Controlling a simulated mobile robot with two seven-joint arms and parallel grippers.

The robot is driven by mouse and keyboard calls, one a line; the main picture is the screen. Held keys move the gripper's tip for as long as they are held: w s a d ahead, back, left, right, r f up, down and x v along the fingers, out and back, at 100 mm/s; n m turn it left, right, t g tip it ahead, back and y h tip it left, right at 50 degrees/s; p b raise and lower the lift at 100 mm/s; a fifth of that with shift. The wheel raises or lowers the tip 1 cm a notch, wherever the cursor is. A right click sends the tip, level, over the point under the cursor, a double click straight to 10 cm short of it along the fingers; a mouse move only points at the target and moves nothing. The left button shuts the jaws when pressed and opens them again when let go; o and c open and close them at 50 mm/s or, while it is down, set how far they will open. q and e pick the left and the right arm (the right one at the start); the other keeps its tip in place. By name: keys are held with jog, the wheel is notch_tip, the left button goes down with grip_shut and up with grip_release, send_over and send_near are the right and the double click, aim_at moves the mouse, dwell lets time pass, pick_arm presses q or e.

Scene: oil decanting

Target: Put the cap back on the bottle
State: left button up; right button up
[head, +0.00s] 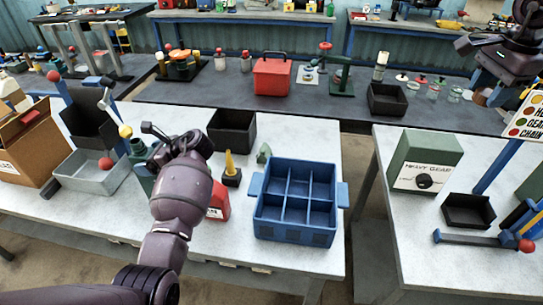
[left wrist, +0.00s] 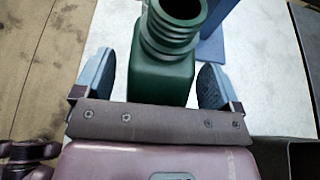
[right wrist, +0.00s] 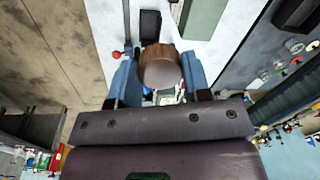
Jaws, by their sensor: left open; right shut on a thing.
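A dark green bottle (left wrist: 165,65) with a bare threaded neck stands between the open fingers of my left gripper (left wrist: 153,88) in the left wrist view. There are gaps between both fingers and the bottle. In the head view the bottle (head: 141,150) is at the left side of the white table, partly hidden by my left arm. My right gripper (right wrist: 159,75) is shut on a round brown cap (right wrist: 160,66), held in the air. In the head view my right arm is at the upper right, high above the benches, and the cap cannot be made out there.
A blue divided crate (head: 297,235) stands on the white table (head: 220,250). Nearby are a black bin (head: 232,133), a yellow cone on a black base (head: 231,168) and a grey tray (head: 90,180). A cardboard box (head: 25,150) is at far left. A gap separates the right-hand table.

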pick_arm(q)
jog(key=shift+d, duration=0.1)
grip_shut()
jog(key=shift+r, duration=0.1)
dwell(0.6)
